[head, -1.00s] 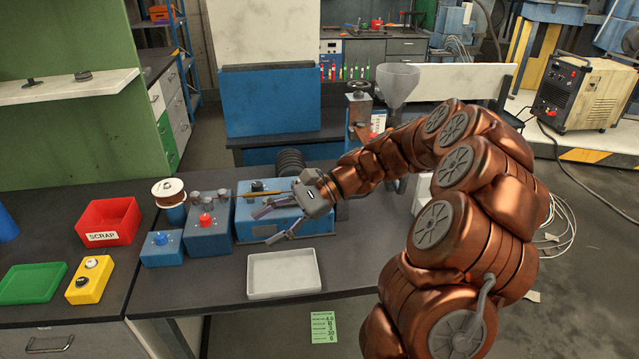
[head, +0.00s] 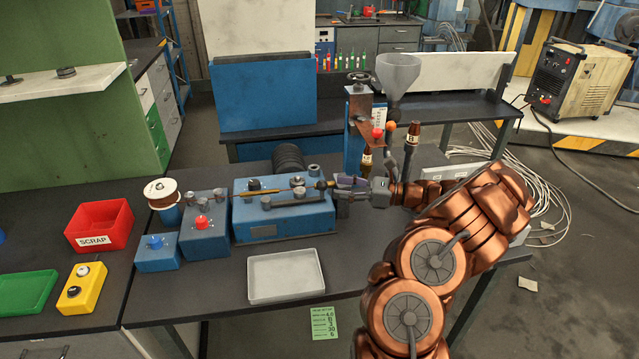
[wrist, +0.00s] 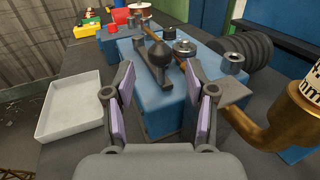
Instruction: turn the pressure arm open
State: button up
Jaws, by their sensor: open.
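The blue winding machine (head: 285,222) stands on the dark bench. On its top is a dark pressure arm (head: 295,197), a bar ending in a rounded dark knob (head: 321,185) at the machine's right end. In the wrist view the knob (wrist: 160,53) is straight ahead, and the bar (wrist: 146,70) runs beside it. A brass-coloured rod (wrist: 150,31) lies behind the knob. My gripper (head: 346,190) is at the machine's right end, pointing left. In the wrist view its padded fingers (wrist: 160,80) are apart, with the knob between and beyond them; nothing is held.
A white tray (head: 286,278) lies in front of the machine. Blue button boxes (head: 204,240) stand left.

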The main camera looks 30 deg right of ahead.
aim_at(322, 185)
jog(key=shift+p+x, duration=0.6)
jog(key=shift+x, duration=2.35)
jog(key=shift+c, duration=0.2)
grip_shut()
